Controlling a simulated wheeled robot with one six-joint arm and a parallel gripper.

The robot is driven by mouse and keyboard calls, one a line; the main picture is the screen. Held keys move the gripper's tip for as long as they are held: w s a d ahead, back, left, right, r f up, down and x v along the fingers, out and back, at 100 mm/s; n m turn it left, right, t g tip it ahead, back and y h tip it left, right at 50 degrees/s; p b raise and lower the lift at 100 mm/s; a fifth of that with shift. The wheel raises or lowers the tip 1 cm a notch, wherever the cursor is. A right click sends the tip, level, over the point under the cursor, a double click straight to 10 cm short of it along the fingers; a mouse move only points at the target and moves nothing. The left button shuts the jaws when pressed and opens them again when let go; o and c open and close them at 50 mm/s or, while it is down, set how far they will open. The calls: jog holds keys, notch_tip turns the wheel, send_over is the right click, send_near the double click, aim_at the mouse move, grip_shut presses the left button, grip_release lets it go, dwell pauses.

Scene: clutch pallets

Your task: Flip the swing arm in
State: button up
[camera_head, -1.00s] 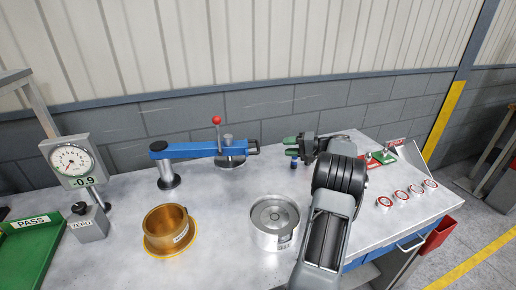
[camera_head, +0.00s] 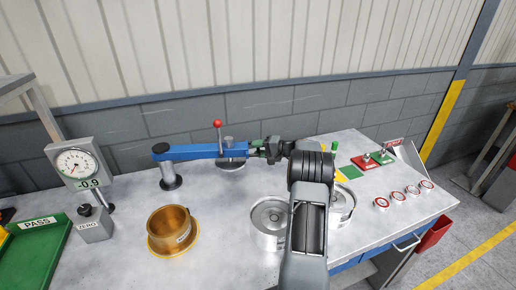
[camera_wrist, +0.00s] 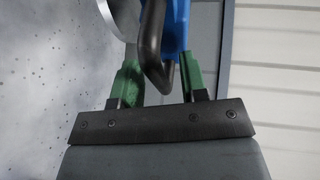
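The swing arm (camera_head: 205,152) is a blue bar on a grey post at its left end. It carries a red-knobbed lever and a round metal clamp head near its right end. Its black loop handle also shows in the wrist view (camera_wrist: 150,45). My gripper (camera_head: 258,146) is at the handle end of the bar. In the wrist view my gripper (camera_wrist: 160,72) has its green fingers apart, one on each side of the handle, with gaps visible. Whether either finger touches the handle is unclear.
A bronze cup (camera_head: 172,230) and a silver round part (camera_head: 268,222) stand on the metal bench in front of the bar. The dial gauge (camera_head: 76,165) reads -0.9. A green PASS tray (camera_head: 42,250) is at the left. Red-rimmed discs (camera_head: 410,192) sit at the right.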

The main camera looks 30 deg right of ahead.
jog(key=shift+w+a, duration=0.1)
jog(key=shift+w, duration=0.05)
grip_shut()
dwell(0.4)
